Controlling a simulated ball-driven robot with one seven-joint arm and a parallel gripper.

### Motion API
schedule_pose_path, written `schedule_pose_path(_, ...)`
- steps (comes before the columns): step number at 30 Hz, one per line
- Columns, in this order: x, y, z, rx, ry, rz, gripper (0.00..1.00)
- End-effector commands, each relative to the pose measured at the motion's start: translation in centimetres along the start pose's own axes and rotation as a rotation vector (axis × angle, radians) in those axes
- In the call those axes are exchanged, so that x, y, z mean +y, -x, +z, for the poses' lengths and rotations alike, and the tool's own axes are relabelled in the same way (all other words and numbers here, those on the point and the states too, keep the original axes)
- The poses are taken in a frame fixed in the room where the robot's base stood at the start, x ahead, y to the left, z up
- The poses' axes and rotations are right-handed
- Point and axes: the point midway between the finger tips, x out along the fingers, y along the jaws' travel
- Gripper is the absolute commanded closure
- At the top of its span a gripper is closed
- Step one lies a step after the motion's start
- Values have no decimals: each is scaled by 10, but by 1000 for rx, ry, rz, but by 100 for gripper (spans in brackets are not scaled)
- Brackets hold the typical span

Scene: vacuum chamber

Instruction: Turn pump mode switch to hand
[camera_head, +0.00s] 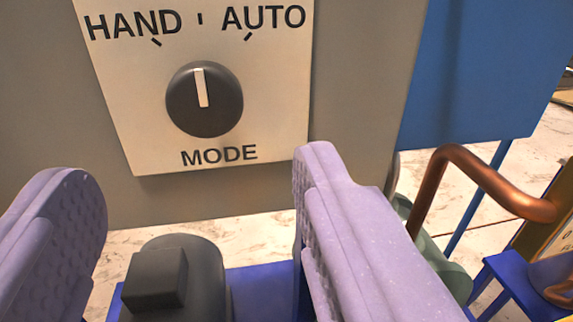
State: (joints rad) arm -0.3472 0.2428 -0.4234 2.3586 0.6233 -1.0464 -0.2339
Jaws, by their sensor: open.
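The pump mode switch (205,100) is a round black knob with a white pointer line. It sits on a cream label plate (270,125) marked HAND at upper left, AUTO at upper right and MODE below. The pointer stands nearly straight up, between the HAND and AUTO marks. My gripper (195,180) shows as two lilac fingers, wide apart and empty. The fingers are lower in the picture than the knob, one to its left and one to its right. Neither appears to touch it.
A dark grey pump-like body (205,285) with a square box stands below on a blue base (262,285). A copper pipe (485,180) bends at the right, near a blue panel (480,70). Pale marbled floor (255,230) shows behind.

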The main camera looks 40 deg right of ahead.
Motion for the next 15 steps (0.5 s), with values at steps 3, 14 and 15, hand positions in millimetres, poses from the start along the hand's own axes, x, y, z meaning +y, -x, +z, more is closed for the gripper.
schedule_pose_path(3,0,-22,2,2,-1,1,35)
schedule_pose_path(14,0,-64,0,1,-3,-2,35)
schedule_pose_path(15,-1,-65,0,0,-3,-2,35)
